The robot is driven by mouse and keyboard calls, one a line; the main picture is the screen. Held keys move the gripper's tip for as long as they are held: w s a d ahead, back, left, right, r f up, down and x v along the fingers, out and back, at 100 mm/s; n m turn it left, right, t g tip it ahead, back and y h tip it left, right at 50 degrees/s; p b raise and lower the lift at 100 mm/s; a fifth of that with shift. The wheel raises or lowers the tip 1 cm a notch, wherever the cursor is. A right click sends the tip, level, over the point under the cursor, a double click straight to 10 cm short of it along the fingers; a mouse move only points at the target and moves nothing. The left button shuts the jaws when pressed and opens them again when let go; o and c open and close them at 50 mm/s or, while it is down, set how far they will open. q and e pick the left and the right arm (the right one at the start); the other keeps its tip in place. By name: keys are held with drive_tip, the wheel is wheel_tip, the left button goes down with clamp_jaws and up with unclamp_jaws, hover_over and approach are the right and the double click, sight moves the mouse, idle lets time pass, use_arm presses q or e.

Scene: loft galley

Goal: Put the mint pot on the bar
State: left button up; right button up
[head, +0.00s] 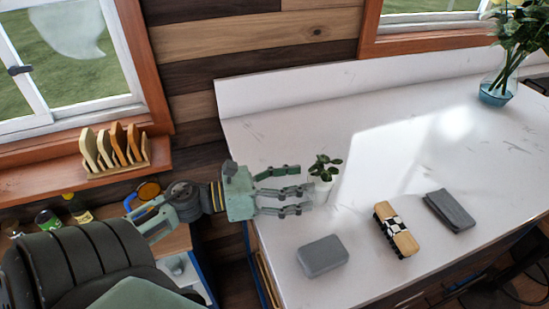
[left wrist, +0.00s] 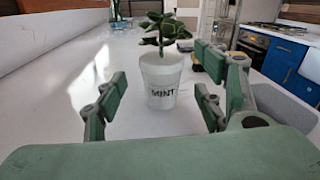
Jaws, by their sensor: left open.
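The mint pot is a small white pot with a dark "MINT" label and a green leafy plant. In the left wrist view the mint pot (left wrist: 161,80) stands upright on the white counter, straight ahead between the open fingers. In the head view the mint pot (head: 322,184) is just past the fingertips, its lower part partly hidden by them. My left gripper (head: 309,196) is open and reaches over the counter's left end from the left. In the left wrist view the left gripper's fingers (left wrist: 158,103) stand apart on both sides of the pot. My right gripper is not in view.
A toast rack (head: 114,150) sits on the window sill. The counter's middle is clear.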

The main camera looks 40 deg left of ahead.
use_arm(q)
drive_tip(key=b+v, duration=0.1)
drive_tip(key=v, duration=0.3)
drive_tip(key=shift+f, duration=0.1)
drive_tip(key=shift+s+a, duration=0.35)
drive_tip(key=shift+s, duration=0.15)
